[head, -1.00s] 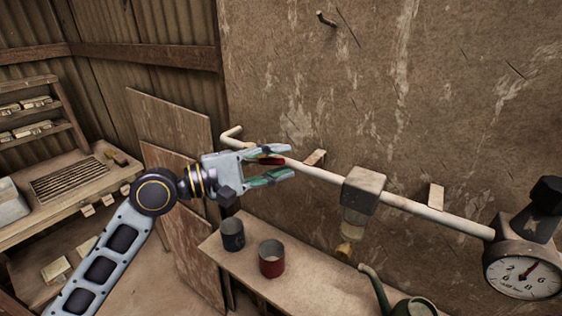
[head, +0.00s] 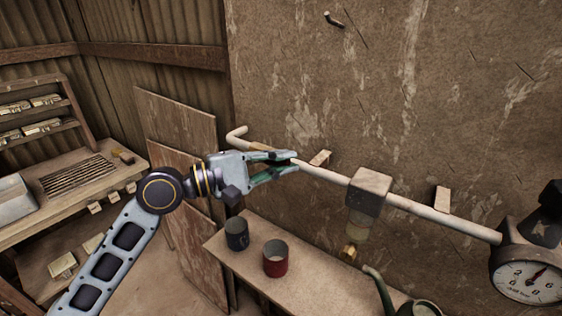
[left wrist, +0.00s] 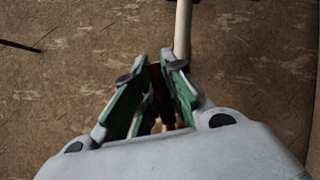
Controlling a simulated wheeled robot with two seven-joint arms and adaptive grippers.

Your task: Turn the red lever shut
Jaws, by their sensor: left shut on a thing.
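My left gripper (head: 291,161) is at the pipe (head: 325,176) along the wall, near its bent left end. In the left wrist view its green-lined fingers (left wrist: 152,70) are closed in on a dark red piece, the red lever (left wrist: 157,92), which stands between them. The lever is mostly hidden by the fingers in the head view. In the left wrist view the pale pipe (left wrist: 183,30) runs upward just beyond the fingertips. My right gripper is not in view.
A square block with a brass nozzle (head: 350,252) hangs on the pipe, and a pressure gauge (head: 531,283) is at its right end. A dark cup (head: 236,234), a red cup (head: 275,259) and a green watering can (head: 419,308) stand on the bench below.

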